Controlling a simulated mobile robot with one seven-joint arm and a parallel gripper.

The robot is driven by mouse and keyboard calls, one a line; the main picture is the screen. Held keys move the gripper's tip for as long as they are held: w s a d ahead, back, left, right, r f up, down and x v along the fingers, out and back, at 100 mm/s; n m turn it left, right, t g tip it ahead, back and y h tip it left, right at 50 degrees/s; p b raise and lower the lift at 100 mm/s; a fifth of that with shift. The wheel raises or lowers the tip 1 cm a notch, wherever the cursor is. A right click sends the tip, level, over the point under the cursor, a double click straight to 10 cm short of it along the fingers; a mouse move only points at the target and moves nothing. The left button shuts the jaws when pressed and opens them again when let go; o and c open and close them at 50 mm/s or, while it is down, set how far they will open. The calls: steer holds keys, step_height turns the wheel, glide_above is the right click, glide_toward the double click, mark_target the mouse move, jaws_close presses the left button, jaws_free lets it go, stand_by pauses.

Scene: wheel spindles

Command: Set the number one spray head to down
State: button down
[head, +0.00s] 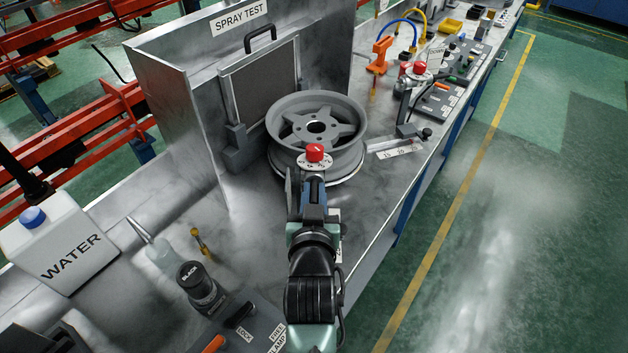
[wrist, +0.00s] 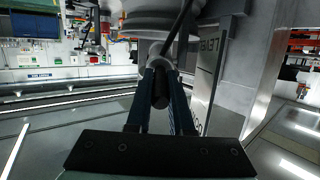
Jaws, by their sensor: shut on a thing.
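My gripper (head: 313,188) is at the near side of a grey wheel (head: 340,155), just below a red knob (head: 315,152) on a white marked disc. In the wrist view its two blue fingers (wrist: 160,85) are closed on a dark rod (wrist: 160,92), whose round end faces the camera. The rod seems to belong to the spray head at this wheel, but its number is not readable. The gripper and arm hide most of the rod in the head view. I cannot tell which setting it stands at.
A grey booth marked SPRAY TEST (head: 240,20) stands behind the wheel. A second red knob (head: 419,68) and control panels (head: 440,100) are further right. Open floor lies right of the bench.

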steer(key=p, duration=0.1)
steer(key=r+g+p, duration=0.1)
steer(key=p, duration=0.1)
steer(key=shift+w+r, duration=0.15)
steer(key=shift+r, duration=0.1)
steer(key=shift+g+p, duration=0.5)
steer(key=shift+p, duration=0.05)
steer(key=shift+f, duration=0.15)
steer(key=c, duration=0.8)
jaws_free()
steer(key=b+v, duration=0.2)
steer(key=v, duration=1)
steer(key=shift+s+r, duration=0.2)
steer(key=shift+s, duration=0.15)
